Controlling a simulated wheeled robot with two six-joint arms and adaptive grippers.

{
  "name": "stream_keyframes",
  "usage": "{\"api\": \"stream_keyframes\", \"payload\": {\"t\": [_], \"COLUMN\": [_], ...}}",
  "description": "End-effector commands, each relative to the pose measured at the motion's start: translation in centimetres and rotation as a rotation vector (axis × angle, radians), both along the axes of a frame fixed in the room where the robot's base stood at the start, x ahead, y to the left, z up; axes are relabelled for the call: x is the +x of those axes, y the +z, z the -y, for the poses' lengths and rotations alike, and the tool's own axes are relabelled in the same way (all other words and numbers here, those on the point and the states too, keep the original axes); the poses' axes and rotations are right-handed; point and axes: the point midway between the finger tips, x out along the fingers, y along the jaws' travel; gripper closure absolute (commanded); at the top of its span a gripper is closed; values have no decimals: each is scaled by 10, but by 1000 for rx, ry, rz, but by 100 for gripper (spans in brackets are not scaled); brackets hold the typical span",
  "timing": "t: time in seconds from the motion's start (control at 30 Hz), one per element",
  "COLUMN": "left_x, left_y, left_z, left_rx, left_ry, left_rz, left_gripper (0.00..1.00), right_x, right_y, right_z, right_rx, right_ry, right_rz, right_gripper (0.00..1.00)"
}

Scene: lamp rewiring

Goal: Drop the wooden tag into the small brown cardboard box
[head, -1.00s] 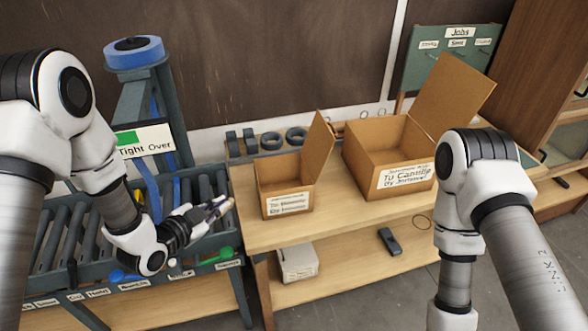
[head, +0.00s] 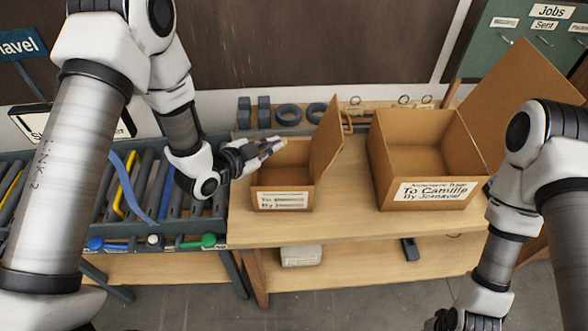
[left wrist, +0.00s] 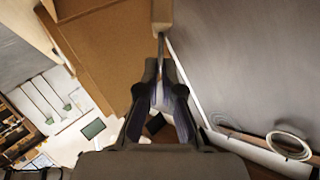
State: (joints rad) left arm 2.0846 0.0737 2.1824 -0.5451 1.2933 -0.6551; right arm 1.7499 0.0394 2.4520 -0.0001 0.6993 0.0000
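My left gripper (head: 270,148) is at the rear left of the small brown cardboard box (head: 281,186), with its fingertips above the box's opening. The box is open, with a flap standing up on its right side and a white label on its front. The fingers are close together in the left wrist view (left wrist: 159,92). A small pale piece, apparently the wooden tag (head: 283,142), shows at the fingertips, mostly hidden by them. My right gripper (head: 447,320) is low at the bottom edge, partly cut off, and its fingers are unclear.
A larger open cardboard box (head: 418,160) labelled "To Camille" stands to the right on the wooden bench (head: 340,216). A roller rack (head: 150,185) is on the left. Dark rings (head: 288,114) sit behind the small box. Bare bench lies between the boxes.

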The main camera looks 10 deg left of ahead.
Motion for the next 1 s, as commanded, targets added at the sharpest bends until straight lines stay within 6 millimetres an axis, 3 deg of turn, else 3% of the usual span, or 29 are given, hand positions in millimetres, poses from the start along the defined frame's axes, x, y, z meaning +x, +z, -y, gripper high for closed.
{"api": "stream_keyframes", "payload": {"t": [0.03, 0.2, 0.5, 0.53, 0.6, 1.0], "left_x": [0, 1, 0, 0, 0, -6], "left_y": [-14, -33, -34, -34, -34, -32], "left_z": [0, 0, 0, 0, 0, -5], "left_rx": [0, 1, 1, 1, 1, -1], "left_ry": [0, 0, 0, 0, 0, 2], "left_rz": [0, 0, 0, 0, 0, -2], "left_gripper": [100, 100, 100, 85, 65, 65], "right_x": [0, 1, 1, 1, 1, 1], "right_y": [-11, -22, -21, -21, -21, -21], "right_z": [0, 0, 0, 0, 0, 0], "right_rx": [0, 0, 0, 0, 0, 0], "right_ry": [0, -1, -1, -1, -1, -1], "right_rz": [1, 3, 3, 3, 2, 3], "right_gripper": [60, 60, 60, 60, 60, 60]}}
